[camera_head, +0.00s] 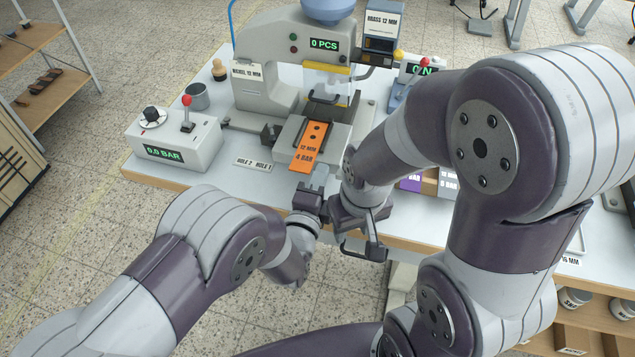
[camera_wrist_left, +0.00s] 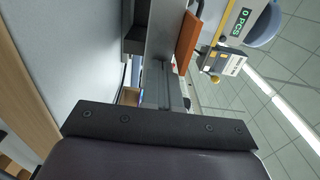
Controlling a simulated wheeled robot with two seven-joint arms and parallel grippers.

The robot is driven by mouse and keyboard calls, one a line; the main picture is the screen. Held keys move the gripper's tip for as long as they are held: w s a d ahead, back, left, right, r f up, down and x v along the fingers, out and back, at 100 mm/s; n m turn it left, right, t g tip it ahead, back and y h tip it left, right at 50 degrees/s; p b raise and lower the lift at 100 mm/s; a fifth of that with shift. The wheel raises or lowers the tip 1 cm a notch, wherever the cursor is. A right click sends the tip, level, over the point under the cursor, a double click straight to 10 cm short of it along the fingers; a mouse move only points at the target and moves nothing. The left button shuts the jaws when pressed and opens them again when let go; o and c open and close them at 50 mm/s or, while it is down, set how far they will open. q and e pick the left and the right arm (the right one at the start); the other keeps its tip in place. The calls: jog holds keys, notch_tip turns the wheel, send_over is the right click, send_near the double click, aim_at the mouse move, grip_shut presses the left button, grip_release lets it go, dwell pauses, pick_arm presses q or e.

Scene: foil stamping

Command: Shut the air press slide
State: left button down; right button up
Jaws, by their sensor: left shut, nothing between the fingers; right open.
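The air press (camera_head: 264,60) stands at the back of the table, with a display reading 0 PCS. Its grey slide (camera_head: 285,141) sticks out toward the front. An orange strip (camera_head: 308,148) marked 12 MM 4 BAR lies on the slide. My left gripper (camera_head: 319,178) is shut and empty just in front of the slide's front end; I cannot tell whether it touches. In the left wrist view the shut fingers (camera_wrist_left: 168,85) point at the grey slide, with the orange strip (camera_wrist_left: 187,42) beside it. My right gripper (camera_head: 362,240) is open and empty, lower, by the table's front edge.
My right arm hides much of the table's right side.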

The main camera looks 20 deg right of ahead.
aim_at(334, 136)
pick_arm(q)
jog(key=b+x, duration=0.5)
jog(key=x, duration=0.7)
jog(key=shift+f, duration=0.15)
jog(key=shift+w+d, duration=0.1)
jog(key=shift+w, duration=0.05)
